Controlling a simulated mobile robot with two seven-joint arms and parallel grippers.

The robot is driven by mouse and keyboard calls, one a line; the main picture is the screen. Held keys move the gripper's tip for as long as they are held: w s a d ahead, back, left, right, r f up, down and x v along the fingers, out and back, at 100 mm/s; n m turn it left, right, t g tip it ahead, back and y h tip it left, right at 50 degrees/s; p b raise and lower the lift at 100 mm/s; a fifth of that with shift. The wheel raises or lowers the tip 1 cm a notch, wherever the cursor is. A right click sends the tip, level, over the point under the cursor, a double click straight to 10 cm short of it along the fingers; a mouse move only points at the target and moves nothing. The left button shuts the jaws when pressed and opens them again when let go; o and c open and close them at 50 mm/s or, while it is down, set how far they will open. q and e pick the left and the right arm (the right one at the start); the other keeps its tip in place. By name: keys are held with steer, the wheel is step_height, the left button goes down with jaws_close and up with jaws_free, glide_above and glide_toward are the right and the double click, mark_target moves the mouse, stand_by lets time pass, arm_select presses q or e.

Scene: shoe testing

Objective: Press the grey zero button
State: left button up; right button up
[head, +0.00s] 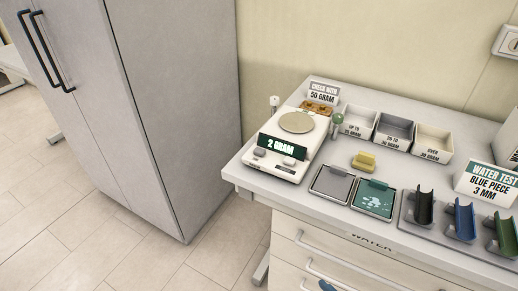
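A white weighing scale (309,148) stands at the left end of the table. Its round beige pan (297,122) is empty. Its dark green display (283,146) reads "2 GRAM". Neither of my grippers is in view, and nothing touches the scale's front.
Behind the scale stand a "50 gram" sign (322,93) and brass weights. A green-knobbed post (337,119) is close on its right, with open bins (433,143) beyond. A yellow block (363,161) and two trays (332,184) lie right. A grey cabinet (180,100) stands left.

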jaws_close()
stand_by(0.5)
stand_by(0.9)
